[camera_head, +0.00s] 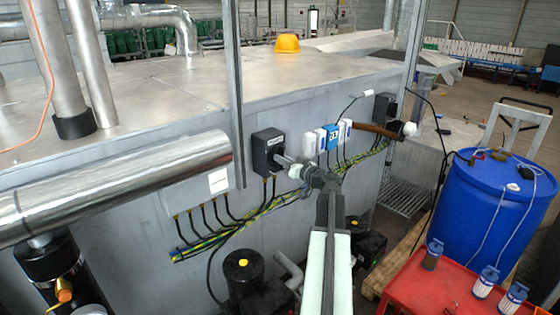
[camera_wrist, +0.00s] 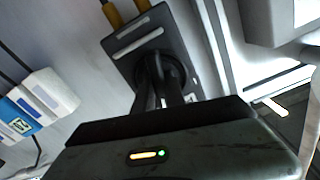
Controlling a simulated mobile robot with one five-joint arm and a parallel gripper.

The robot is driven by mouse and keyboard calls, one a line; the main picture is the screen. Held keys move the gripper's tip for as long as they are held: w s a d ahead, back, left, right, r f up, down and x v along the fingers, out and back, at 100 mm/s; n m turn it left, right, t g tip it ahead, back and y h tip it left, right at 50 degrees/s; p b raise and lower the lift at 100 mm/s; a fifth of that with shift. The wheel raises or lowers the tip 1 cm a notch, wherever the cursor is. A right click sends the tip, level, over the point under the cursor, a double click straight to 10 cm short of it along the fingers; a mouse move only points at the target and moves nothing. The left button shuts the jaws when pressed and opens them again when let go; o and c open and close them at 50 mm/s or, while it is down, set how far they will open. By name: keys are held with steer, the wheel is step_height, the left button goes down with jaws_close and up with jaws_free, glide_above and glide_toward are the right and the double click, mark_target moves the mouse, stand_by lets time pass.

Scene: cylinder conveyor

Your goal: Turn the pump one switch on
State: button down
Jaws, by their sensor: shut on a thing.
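A dark grey switch box (camera_head: 268,152) is mounted on the side wall of the metal tank, with a small pale label near its top that I cannot read. My gripper (camera_head: 284,162) reaches it from the right and is shut on its round black knob. In the wrist view the switch box (camera_wrist: 137,36) is tilted, and my gripper (camera_wrist: 168,88) covers much of the knob (camera_wrist: 152,72). The knob's setting is hidden by the fingers. A second dark box (camera_head: 384,106) is farther right on the same wall.
White and blue socket boxes (camera_head: 333,137) sit right of the switch. Yellow-green cables (camera_head: 270,207) run below it. A shiny pipe (camera_head: 110,185) is at left, and dark pumps (camera_head: 243,272) stand below. A blue barrel (camera_head: 493,205) and red table (camera_head: 440,287) are at right.

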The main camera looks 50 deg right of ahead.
steer(key=shift+n, duration=1.6)
steer(key=c, duration=1.4)
jaws_free()
steer(key=shift+s, duration=0.1)
steer(key=s, duration=0.7)
steer(key=shift+s+a, duration=0.25)
steer(key=shift+a, duration=0.05)
